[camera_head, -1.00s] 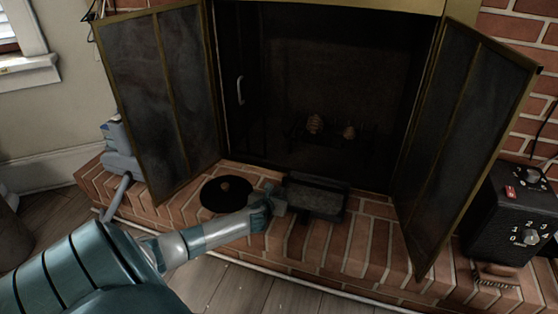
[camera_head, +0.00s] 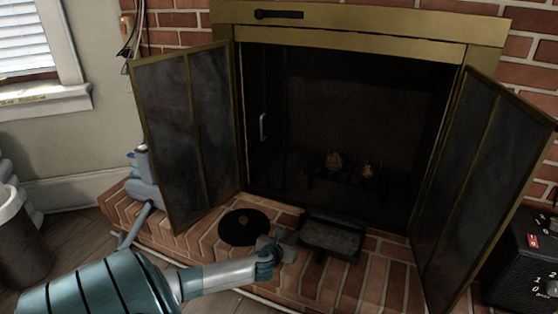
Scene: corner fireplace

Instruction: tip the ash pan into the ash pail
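The ash pan (camera_head: 345,240), a dark grey shallow tray, sits on the brick hearth in front of the firebox. A round black lid-like disc with a knob (camera_head: 243,226) lies left of the pan. A dark bin with a pale rim (camera_head: 22,245) stands on the floor at far left; I cannot tell if it is the ash pail. My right gripper is out of view.
Mesh fireplace doors stand open at left (camera_head: 184,135) and right (camera_head: 490,190). A black box with dials (camera_head: 525,265) stands at the right. A blue-grey object (camera_head: 146,185) is on the hearth's left end. Bare brick lies right of the pan.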

